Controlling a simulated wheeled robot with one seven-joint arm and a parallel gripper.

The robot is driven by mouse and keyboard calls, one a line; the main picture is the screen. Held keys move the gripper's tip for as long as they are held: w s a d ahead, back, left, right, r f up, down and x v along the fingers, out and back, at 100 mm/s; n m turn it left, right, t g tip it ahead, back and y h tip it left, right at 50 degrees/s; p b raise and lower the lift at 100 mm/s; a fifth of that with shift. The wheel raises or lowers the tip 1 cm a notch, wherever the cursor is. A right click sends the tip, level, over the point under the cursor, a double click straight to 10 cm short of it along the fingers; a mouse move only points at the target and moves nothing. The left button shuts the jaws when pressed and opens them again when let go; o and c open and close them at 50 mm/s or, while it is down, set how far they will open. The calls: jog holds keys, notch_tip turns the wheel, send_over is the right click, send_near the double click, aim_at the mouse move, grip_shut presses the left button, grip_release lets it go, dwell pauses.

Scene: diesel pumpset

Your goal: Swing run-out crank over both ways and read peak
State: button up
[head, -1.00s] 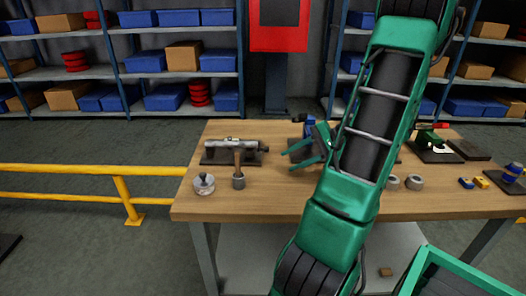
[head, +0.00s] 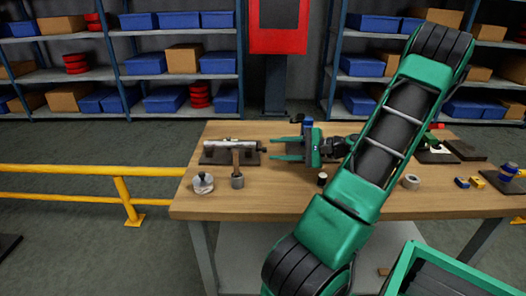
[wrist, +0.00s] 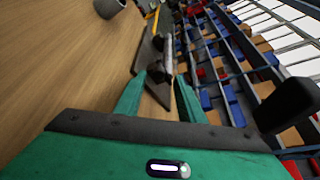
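A silver shaft in a fixture (head: 230,144) lies across a dark base plate at the left of the workbench. A small dark part at its right end (head: 259,148) may be the crank, but it is too small to tell. My gripper (head: 271,149) is open and empty, its green fingers level and pointing left at that end, with a gap. In the wrist view my gripper (wrist: 159,80) has its fingers apart, with the fixture (wrist: 153,62) beyond and between them. A round silver piece (head: 203,184), perhaps a dial gauge, sits at the front left; no reading is legible.
A small dark cylinder (head: 322,179) and a grey ring (head: 411,181) are on the workbench (head: 290,205). A yellow rail (head: 90,170) runs left. A green-rimmed bin (head: 440,260) is at lower right.

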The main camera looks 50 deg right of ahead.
aim_at(266, 149)
jog(key=shift+x, duration=2.35)
grip_shut()
